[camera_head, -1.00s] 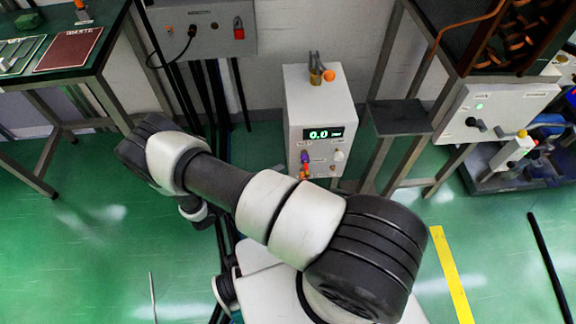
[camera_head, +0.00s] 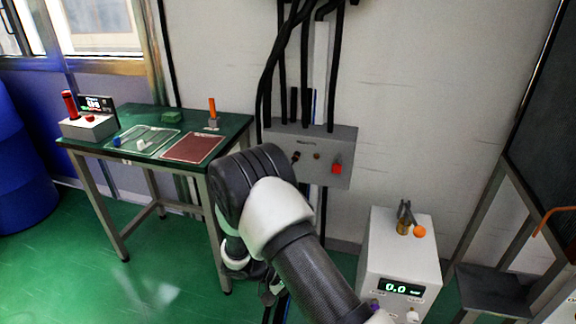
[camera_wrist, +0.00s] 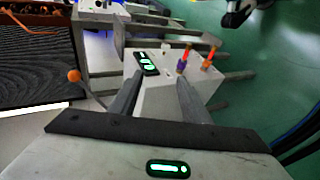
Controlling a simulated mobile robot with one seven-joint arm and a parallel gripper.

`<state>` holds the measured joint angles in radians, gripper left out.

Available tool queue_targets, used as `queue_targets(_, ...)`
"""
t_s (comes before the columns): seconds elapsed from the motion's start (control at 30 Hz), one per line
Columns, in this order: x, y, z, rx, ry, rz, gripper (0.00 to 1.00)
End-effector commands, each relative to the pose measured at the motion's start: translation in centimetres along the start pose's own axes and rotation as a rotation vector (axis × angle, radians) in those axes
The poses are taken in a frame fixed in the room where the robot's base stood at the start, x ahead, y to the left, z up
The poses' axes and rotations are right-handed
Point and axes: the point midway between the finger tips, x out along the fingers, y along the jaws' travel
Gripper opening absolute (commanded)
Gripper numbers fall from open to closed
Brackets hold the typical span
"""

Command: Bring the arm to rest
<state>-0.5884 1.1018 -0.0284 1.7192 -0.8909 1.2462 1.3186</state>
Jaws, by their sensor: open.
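My arm reaches up from the bottom middle of the head view and bends at a dark joint, with its far end hanging down behind it. My gripper (camera_wrist: 160,82) shows in the wrist view with its two dark fingers apart and nothing between them. Beyond the fingers stands a white box with a lit display (camera_wrist: 147,63) and coloured plugs on its face. In the head view the arm's end is mostly hidden by the arm itself.
A white cabinet (camera_head: 398,250) with a 0.0 display stands right of my arm. A green-topped bench (camera_head: 135,112) with a red mat (camera_head: 193,148) stands left. A grey wall box (camera_head: 335,150) is behind the arm. A blue barrel (camera_head: 22,175) stands far left. Green floor lies open at lower left.

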Motion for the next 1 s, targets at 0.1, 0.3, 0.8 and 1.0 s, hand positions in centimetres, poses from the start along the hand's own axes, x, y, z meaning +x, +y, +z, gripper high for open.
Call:
queue_targets(0.1, -2.3, 5.8, -0.3, 0.019, -0.083, -0.141, 0.43)
queue_targets(0.3, -5.2, 14.2, 1.1, 0.036, -0.149, -0.387, 0.43)
queue_targets(0.8, -10.8, 29.2, 9.7, 0.151, 0.087, -0.926, 0.43)
queue_targets(1.0, -12.1, 31.4, 12.2, 0.192, 0.232, -1.011, 0.43)
